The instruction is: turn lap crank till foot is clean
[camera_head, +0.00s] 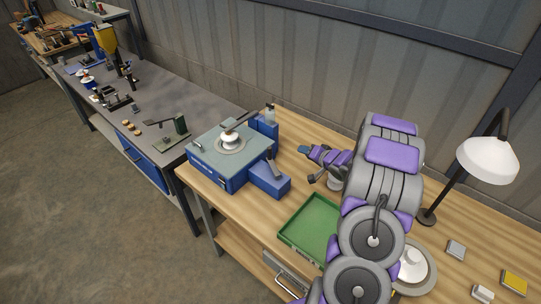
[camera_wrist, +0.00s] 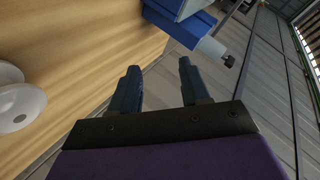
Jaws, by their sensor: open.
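The lap machine (camera_head: 212,172) is a blue box with a grey top at the left end of the wooden bench. A white insulator (camera_head: 230,139) sits on its round plate, under a bar that partly covers it. The insulator's foot is hidden. A smaller blue housing (camera_head: 270,182) at the machine's right front carries an upright grey part, which may be the crank. My gripper (camera_head: 304,150) is to the right of the machine, apart from it. In the wrist view my gripper (camera_wrist: 159,66) is open and empty, with part of a blue housing (camera_wrist: 182,22) beyond the fingers.
A green tray (camera_head: 288,238) lies on the bench in front of my arm. A white lamp (camera_head: 487,160) stands at the right. A white round piece (camera_head: 412,266) is partly behind my arm, with small blocks (camera_head: 456,249) nearby. A grey bench (camera_head: 180,95) adjoins at the left.

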